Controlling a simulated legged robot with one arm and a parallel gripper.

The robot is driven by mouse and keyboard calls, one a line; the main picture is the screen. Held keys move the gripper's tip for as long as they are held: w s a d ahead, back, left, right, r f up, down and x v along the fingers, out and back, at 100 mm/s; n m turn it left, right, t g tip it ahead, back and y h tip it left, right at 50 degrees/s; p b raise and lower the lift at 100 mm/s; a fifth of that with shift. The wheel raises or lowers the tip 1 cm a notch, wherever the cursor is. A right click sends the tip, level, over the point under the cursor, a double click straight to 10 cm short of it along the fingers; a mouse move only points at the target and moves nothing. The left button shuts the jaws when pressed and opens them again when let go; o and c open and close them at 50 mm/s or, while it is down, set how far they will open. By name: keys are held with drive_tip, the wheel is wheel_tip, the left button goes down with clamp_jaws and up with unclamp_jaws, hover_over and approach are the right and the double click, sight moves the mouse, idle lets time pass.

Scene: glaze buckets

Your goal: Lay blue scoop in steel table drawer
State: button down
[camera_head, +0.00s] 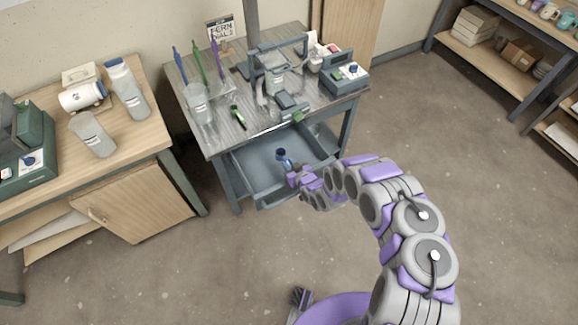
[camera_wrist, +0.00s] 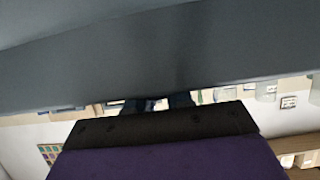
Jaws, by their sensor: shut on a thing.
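The blue scoop (camera_head: 283,155) shows as a small dark blue shape at the tip of my gripper (camera_head: 291,168), over the inside of the drawer. My gripper is shut on it; the fingers are small and partly hidden. The steel table drawer (camera_head: 252,162) is pulled out and its floor looks empty apart from the scoop and gripper above it. I cannot tell if the scoop touches the drawer floor. In the wrist view a broad blue-grey surface fills the top, and the scoop cannot be made out.
The steel table (camera_head: 218,137) above the drawer holds a tool cup (camera_head: 197,105), a scale-like device (camera_head: 343,72), a green-handled tool (camera_head: 237,117) and other gear. A wooden bench (camera_head: 146,136) with bottles stands left. Shelves (camera_head: 495,75) stand right.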

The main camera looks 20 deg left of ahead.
drive_tip(key=shift+d+r, duration=0.1)
drive_tip(key=shift+r, duration=0.05)
drive_tip(key=shift+f+b, duration=0.45)
drive_tip(key=shift+f, duration=0.2)
drive_tip(key=c, duration=1)
unclamp_jaws()
drive_tip(key=shift+s, duration=0.1)
drive_tip(key=shift+r+p, duration=0.5)
drive_tip(key=p+v, duration=0.3)
drive_tip(key=v, duration=0.9)
drive_tip(key=shift+d+r, duration=0.1)
